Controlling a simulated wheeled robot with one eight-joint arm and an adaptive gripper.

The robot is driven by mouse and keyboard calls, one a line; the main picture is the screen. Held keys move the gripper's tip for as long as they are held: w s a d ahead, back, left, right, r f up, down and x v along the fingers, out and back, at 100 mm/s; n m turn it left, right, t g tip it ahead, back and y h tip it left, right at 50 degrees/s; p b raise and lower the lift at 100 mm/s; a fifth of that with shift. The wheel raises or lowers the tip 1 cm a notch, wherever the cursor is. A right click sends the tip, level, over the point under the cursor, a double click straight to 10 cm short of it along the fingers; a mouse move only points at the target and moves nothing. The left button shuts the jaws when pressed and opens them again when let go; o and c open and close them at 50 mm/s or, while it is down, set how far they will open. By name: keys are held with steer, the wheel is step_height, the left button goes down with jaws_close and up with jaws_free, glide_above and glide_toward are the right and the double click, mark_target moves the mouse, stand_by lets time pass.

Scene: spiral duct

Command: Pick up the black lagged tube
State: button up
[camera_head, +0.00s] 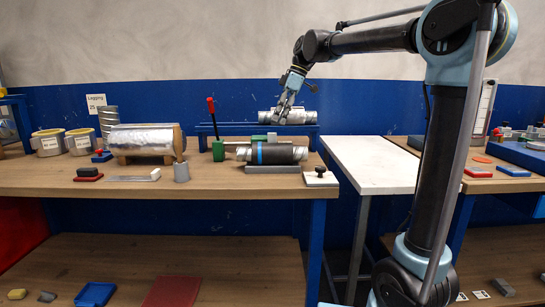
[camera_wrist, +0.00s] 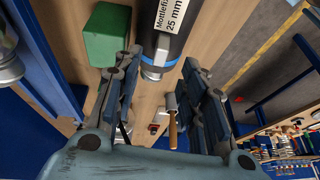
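The black lagged tube (camera_head: 278,154) has a blue band and bare silver ends. It lies level on a grey support (camera_head: 272,169) on the wooden bench. In the wrist view, the tube (camera_wrist: 178,15) shows a white "25 mm" label, a blue band and a silver end. My gripper (camera_head: 283,118) is above and behind the tube, apart from it. In the wrist view, my gripper (camera_wrist: 160,72) has its two fingers spread with nothing held. The tube's silver end shows beyond the gap between them.
A silver duct (camera_head: 302,118) on a blue rack stands behind. A green clamp (camera_head: 218,150) with a red-tipped lever is left of the tube; a foil-wrapped roll (camera_head: 140,140) is farther left. A black-knobbed plate (camera_head: 320,178) sits right. A white table (camera_head: 375,165) has free room.

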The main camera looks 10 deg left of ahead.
mark_target(272, 149)
steer(key=shift+x, duration=3.5)
steer(key=shift+d, duration=0.15)
jaws_close()
